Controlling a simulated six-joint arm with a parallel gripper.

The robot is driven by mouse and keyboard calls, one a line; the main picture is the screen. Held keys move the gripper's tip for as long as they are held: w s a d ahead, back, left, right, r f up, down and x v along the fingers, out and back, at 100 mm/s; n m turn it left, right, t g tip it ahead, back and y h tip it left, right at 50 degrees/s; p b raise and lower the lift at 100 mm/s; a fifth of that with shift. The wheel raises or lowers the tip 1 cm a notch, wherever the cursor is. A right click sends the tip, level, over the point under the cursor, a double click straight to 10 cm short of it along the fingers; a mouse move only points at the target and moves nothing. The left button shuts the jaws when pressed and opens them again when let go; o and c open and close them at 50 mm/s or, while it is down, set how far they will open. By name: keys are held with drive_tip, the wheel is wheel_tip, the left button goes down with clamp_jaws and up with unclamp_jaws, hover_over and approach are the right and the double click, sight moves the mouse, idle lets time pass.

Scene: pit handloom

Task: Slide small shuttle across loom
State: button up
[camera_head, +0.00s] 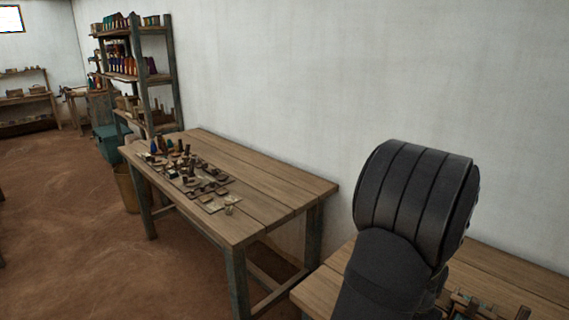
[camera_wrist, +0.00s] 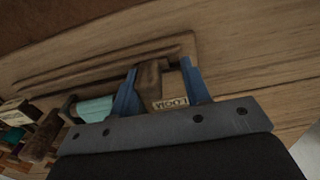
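In the wrist view my gripper (camera_wrist: 160,64) has two blue fingers set apart. A small brown wooden piece (camera_wrist: 149,82) with a pale lettered face (camera_wrist: 171,91) lies between them and nearly fills the gap. I cannot tell whether the fingers press on it, or whether it is the small shuttle. A long brown wooden part with a raised, rounded rim (camera_wrist: 92,75) lies just beyond the fingertips on a plank surface. In the head view my dark arm rises at the right and the gripper is hidden; only a bit of small wooden parts (camera_head: 470,306) shows below it.
In the wrist view a teal cylinder (camera_wrist: 95,109) and brown wooden pieces (camera_wrist: 42,137) lie left of the fingers. In the head view a table (camera_head: 275,188) holds many small items, with a bare right half. A shelf rack (camera_head: 137,50) stands behind.

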drive_tip(key=shift+s+d, duration=0.1)
idle(0.3)
drive_tip(key=shift+s+d, duration=0.15)
drive_tip(key=shift+s, duration=0.05)
drive_tip(key=shift+o, duration=0.2)
drive_tip(key=shift+o, duration=0.6)
drive_tip(key=shift+r, duration=3.25)
drive_tip(key=shift+f, duration=0.1)
